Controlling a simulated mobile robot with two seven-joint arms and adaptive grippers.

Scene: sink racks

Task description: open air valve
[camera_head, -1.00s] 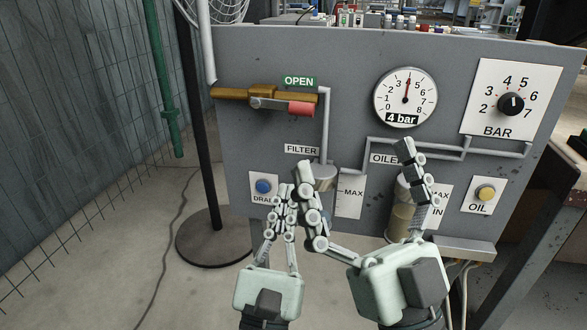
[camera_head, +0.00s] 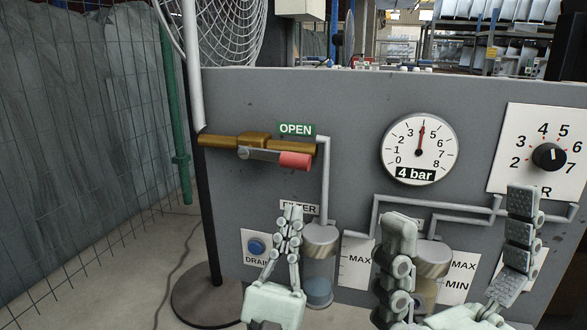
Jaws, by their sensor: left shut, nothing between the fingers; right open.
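The air valve is a brass body (camera_head: 254,142) on a pipe at the panel's upper left. Its lever has a red grip (camera_head: 295,161) and lies nearly along the pipe, pointing right. A green OPEN sign (camera_head: 296,130) sits just above it. The pressure gauge (camera_head: 419,149) has its needle near 4, above a "4 bar" label. My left gripper (camera_head: 293,212) is shut and empty, below the red grip and apart from it, in front of the FILTER label. My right gripper (camera_head: 460,215) is open and empty, its fingers spread in front of the oiler area, below the gauge.
A black BAR knob (camera_head: 549,157) is at the right. A blue DRAIN button (camera_head: 256,247), the filter (camera_head: 321,240) and the oiler (camera_head: 433,258) are low on the grey panel (camera_head: 350,100). A black post (camera_head: 206,220) and wire fence stand left.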

